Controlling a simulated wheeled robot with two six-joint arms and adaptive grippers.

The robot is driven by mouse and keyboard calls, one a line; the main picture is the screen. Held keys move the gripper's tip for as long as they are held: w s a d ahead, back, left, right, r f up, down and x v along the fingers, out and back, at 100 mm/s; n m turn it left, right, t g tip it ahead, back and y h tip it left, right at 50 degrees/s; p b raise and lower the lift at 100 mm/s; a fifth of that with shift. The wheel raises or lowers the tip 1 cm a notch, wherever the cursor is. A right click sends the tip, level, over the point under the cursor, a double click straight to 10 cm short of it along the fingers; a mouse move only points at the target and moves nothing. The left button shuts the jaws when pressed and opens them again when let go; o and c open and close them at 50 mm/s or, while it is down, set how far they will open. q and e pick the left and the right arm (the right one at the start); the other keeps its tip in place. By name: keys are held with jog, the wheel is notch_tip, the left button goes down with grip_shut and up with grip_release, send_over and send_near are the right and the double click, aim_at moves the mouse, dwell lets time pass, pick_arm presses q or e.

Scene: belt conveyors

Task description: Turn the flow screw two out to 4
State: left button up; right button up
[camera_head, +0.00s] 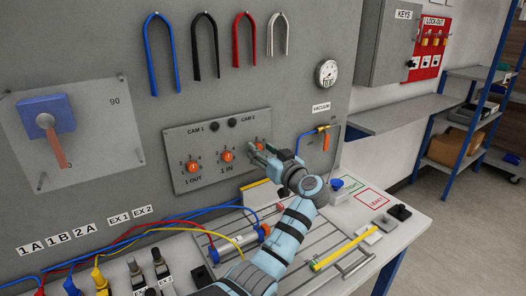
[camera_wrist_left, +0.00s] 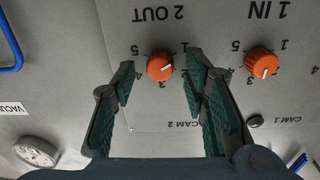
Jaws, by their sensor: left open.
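The flow screw 2 OUT is an orange knob; in the left wrist view the knob (camera_wrist_left: 160,67) sits under an upside-down "2 OUT" label. In the head view my left gripper (camera_head: 262,152) is at the panel and partly hides this knob. My right gripper is not in view.
The 1 IN knob (camera_head: 227,156) and the 1 OUT knob (camera_head: 193,167) are on the same grey panel. The 1 IN knob (camera_wrist_left: 262,62) is close beside the finger in the wrist view. Black buttons (camera_head: 231,122) sit above. A pressure gauge (camera_head: 327,73) is to the right.

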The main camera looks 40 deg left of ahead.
pick_arm(q)
jog(key=shift+c, duration=0.2)
grip_shut()
